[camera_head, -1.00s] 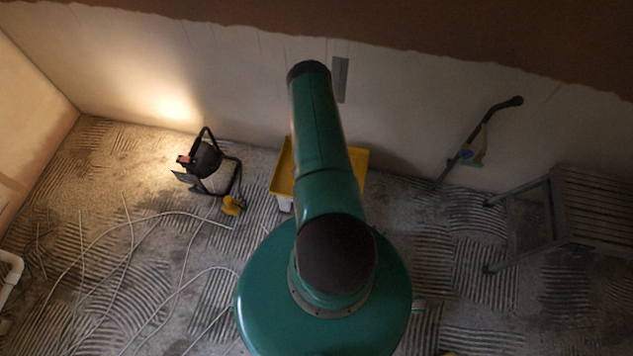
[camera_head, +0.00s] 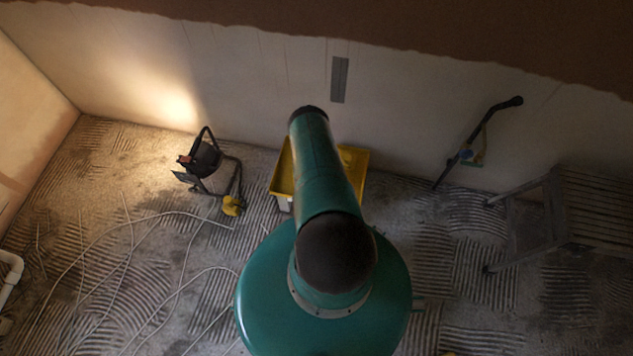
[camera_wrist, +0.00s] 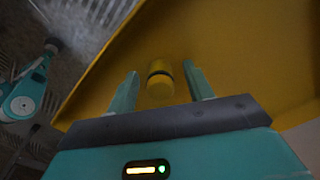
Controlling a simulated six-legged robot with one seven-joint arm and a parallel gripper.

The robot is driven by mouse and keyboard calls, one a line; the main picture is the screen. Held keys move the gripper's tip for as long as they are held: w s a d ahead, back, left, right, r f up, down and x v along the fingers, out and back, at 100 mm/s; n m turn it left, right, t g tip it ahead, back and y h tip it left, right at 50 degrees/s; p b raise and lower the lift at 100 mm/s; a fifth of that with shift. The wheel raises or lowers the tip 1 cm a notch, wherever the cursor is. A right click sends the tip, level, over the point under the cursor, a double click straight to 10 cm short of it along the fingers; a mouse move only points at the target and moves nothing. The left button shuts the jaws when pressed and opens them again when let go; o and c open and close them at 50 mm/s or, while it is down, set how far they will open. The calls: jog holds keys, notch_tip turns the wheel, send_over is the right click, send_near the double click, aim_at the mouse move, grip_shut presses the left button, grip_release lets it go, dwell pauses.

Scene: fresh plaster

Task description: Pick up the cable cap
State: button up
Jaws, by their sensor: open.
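The cable cap, a small yellow cylinder with a dark band (camera_wrist: 160,80), shows in the wrist view over the yellow surface of a tray (camera_wrist: 215,42). My gripper (camera_wrist: 161,84) has its two teal fingers apart, one on each side of the cap as seen from the wrist. I cannot tell how far below the fingertips the cap lies. In the head view the yellow tray (camera_head: 352,160) stands near the wall, partly hidden behind my green arm. The cap and gripper are hidden there.
A black work lamp (camera_head: 205,158) stands left of the tray, with a yellow plug (camera_head: 233,205) and loose pale cables (camera_head: 128,218) on the ridged floor. A long-handled tool (camera_head: 480,140) leans on the wall at right.

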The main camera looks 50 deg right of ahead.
jog(key=shift+c, duration=0.2)
jog(key=c, duration=1)
jog(key=shift+r, duration=0.15)
jog(key=shift+r, duration=0.45)
notch_tip(320, 180, up, 2)
jog(key=shift+r, duration=0.2)
jog(key=s+r, duration=0.3)
jog(key=s, duration=0.1)
jog(key=s+a+r, duration=0.1)
jog(key=s+r, duration=0.2)
jog(key=s, duration=0.2)
jog(key=s+r, duration=0.3)
jog(key=s, duration=0.2)
jog(key=shift+a+r, duration=0.25)
jog(key=shift+a, duration=0.15)
